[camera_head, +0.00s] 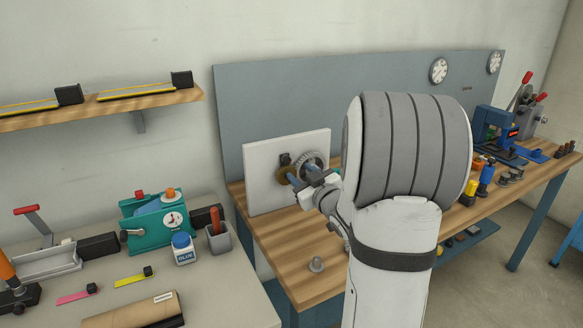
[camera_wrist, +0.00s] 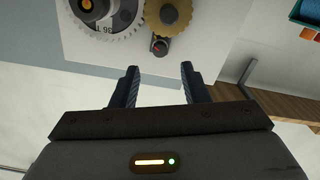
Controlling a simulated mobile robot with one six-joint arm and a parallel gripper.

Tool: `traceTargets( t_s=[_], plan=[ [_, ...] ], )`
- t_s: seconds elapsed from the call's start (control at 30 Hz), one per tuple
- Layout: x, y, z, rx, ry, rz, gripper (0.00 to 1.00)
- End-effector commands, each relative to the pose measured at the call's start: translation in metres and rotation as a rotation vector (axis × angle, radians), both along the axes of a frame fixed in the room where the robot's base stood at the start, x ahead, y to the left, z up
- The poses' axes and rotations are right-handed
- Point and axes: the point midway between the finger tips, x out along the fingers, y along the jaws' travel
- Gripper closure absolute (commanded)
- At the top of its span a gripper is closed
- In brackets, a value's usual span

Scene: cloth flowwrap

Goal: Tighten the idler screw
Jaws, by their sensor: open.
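A white upright panel (camera_head: 262,180) carries a grey toothed gear (camera_head: 311,161) and a brass gear (camera_head: 284,174). In the wrist view the grey gear (camera_wrist: 106,20) reads "36 T" and sits beside the brass gear (camera_wrist: 167,14); their teeth are close together. A small dark part with a round head (camera_wrist: 160,46), probably the idler screw, sits at the brass gear's edge. My gripper (camera_wrist: 160,68) is open and empty, its two fingertips just short of that dark part, which lies roughly midway between them. In the head view my gripper (camera_head: 303,180) is in front of the gears and partly hides them.
My arm hides the bench's middle. A grey table (camera_head: 225,290) at left holds a teal device (camera_head: 152,217), a blue-labelled jar (camera_head: 183,248) and a tool cup (camera_head: 218,238).

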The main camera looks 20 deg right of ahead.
Motion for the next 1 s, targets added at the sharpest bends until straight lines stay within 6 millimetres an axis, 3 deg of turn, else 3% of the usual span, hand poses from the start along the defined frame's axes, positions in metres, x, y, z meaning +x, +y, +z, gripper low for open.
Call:
traceTargets(
  t_s=[0.3,0.43,0.8,1.0],
  plan=[
    [0.05,0.003,0.001,0.003,0.001,0.002,0.59],
    [0.063,0.002,0.001,0.004,0.0,0.0,0.59],
    [0.069,0.002,0.0,0.005,0.001,-0.001,0.6],
    [0.069,0.002,0.0,0.005,0.001,-0.001,0.76]
  ],
)
